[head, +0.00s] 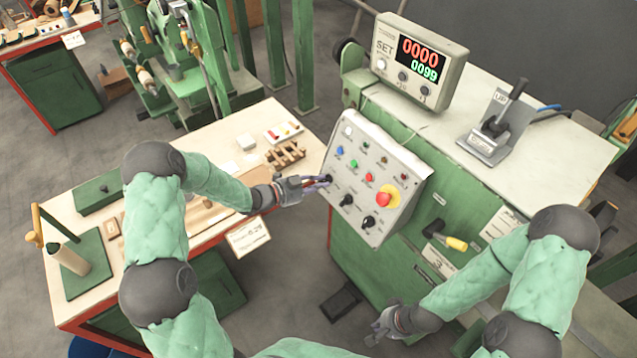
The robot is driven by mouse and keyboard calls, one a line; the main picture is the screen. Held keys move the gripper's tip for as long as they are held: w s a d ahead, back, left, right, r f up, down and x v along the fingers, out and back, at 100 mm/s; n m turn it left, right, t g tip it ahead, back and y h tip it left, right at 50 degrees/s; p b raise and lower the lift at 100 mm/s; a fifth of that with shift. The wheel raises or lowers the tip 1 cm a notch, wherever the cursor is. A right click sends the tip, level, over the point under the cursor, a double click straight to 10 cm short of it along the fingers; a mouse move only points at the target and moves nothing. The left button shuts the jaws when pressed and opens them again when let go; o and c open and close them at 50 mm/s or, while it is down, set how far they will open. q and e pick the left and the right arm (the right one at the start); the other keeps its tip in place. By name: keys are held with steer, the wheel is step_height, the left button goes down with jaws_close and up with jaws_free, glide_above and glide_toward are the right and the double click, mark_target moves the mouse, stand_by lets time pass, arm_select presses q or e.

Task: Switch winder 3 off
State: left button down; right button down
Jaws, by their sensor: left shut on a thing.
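Winder 3 is the green machine (380,100) on the right, with a label reading 3 (437,263) on its front. My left gripper (325,182) is at the panel's left edge, shut on a black knob there. The fingers hide most of that knob, so its pointer direction cannot be read. My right gripper (376,330) hangs low in front of the machine, empty, its fingers apart.
A counter display (418,62) reading 0000 and 0099 stands on the machine, with a lever unit (495,125) to its right. A yellow-tipped handle (455,243) sticks out below the panel. A workbench (90,290) is left; a black pedal (340,302) lies on the floor.

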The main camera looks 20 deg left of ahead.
arm_select(q)
steer(key=shift+r+n+t+y+p, duration=0.1)
steer(key=shift+n+t+y+p, duration=0.25)
steer(key=shift+n, duration=2.2)
steer(key=shift+r+n+t+y+p, duration=0.15)
steer(key=shift+n+t+p, duration=0.35)
steer(key=shift+n, duration=2.05)
steer(key=shift+f, duration=0.15)
steer(key=c, duration=1.2)
jaws_free()
steer(key=v, duration=1.2)
